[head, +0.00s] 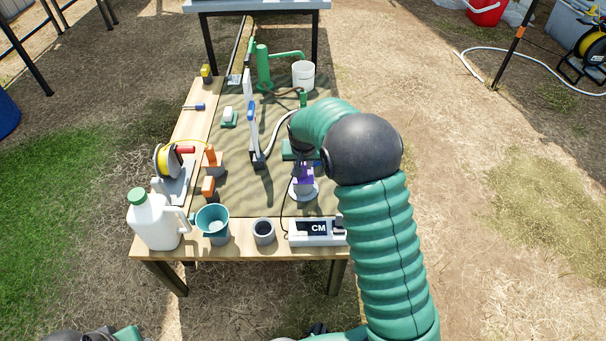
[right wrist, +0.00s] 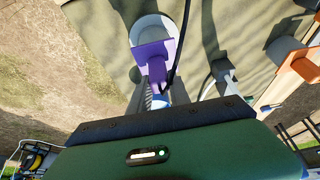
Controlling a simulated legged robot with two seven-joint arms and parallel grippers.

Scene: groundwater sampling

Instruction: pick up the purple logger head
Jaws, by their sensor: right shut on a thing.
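The purple logger head (head: 303,174) is at the right side of the table, over a pale round base (head: 304,194). In the right wrist view the purple head (right wrist: 152,52) is just beyond my gripper's body, with the pale round base behind it. My right gripper (head: 301,161) comes down on the head from above and is shut on it. I cannot tell whether the head is clear of the base. My left gripper is not in view.
Orange blocks (head: 208,186) and a yellow reel (head: 166,160) are on the left. A dark cable runs near the head.

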